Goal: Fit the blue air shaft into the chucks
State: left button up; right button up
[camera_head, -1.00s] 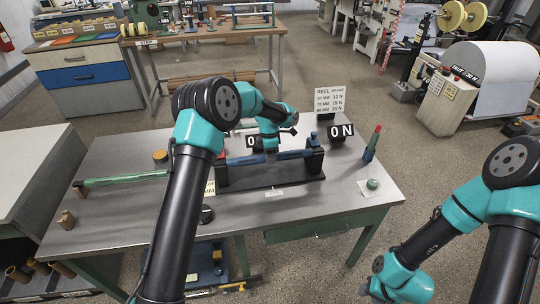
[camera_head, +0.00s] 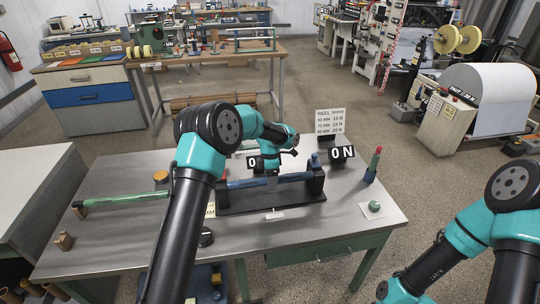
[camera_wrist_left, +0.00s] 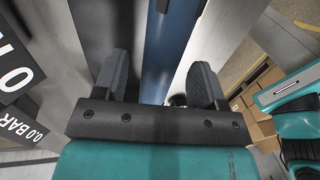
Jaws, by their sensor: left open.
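The blue air shaft (camera_head: 245,183) lies level across the black chuck stand (camera_head: 270,201), spanning between its two uprights. The right chuck (camera_head: 315,180) is a dark block with a blue knob on top; the left chuck (camera_head: 221,186) is partly hidden by my left arm. My left gripper (camera_head: 272,178) is over the middle of the shaft. In the left wrist view the gripper (camera_wrist_left: 160,85) is open, with the blue shaft (camera_wrist_left: 172,45) running between its fingers. Whether the shaft ends are seated in the chucks cannot be told. My right gripper is out of frame; only its arm shows.
A red, green and blue upright (camera_head: 373,165) and a green button (camera_head: 374,206) are at right. The table front is mostly clear.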

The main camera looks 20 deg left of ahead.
pick_arm(q)
notch_tip(320, 180, up, 16)
jog(key=w+a, duration=0.1)
jog(key=w, duration=0.2)
jog(key=shift+a+r, duration=0.2)
jog(key=shift+f, duration=0.1)
dwell(0.5)
